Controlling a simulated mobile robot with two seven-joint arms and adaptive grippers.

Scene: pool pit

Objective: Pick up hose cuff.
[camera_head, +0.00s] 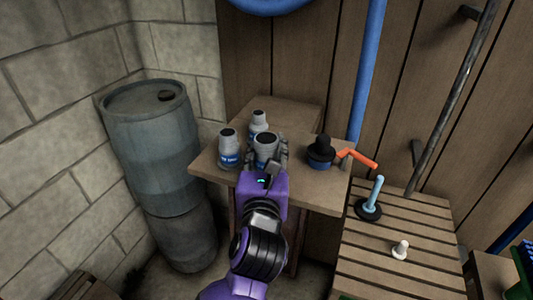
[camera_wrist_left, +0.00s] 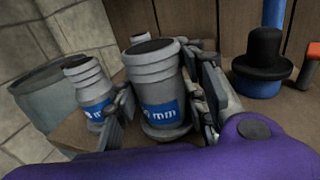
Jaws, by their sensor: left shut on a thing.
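Three grey hose cuffs with blue labels stand close together on a small wooden table (camera_head: 312,193). My left gripper (camera_head: 266,158) is shut on the front right hose cuff (camera_head: 266,142), with a finger on each side of it. In the left wrist view this hose cuff (camera_wrist_left: 155,75) is upright between the fingers, its label reading "mm". I cannot tell whether it touches the table. A second hose cuff (camera_head: 229,148) stands just left of the gripper, close to the left finger. A third hose cuff (camera_head: 259,122) stands behind, partly hidden. My right gripper is not in view.
A black-topped blue fitting (camera_head: 320,152) and an orange-handled thing (camera_head: 357,158) are at the table's right side. Blue barrels (camera_head: 150,145) stand left by the stone wall.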

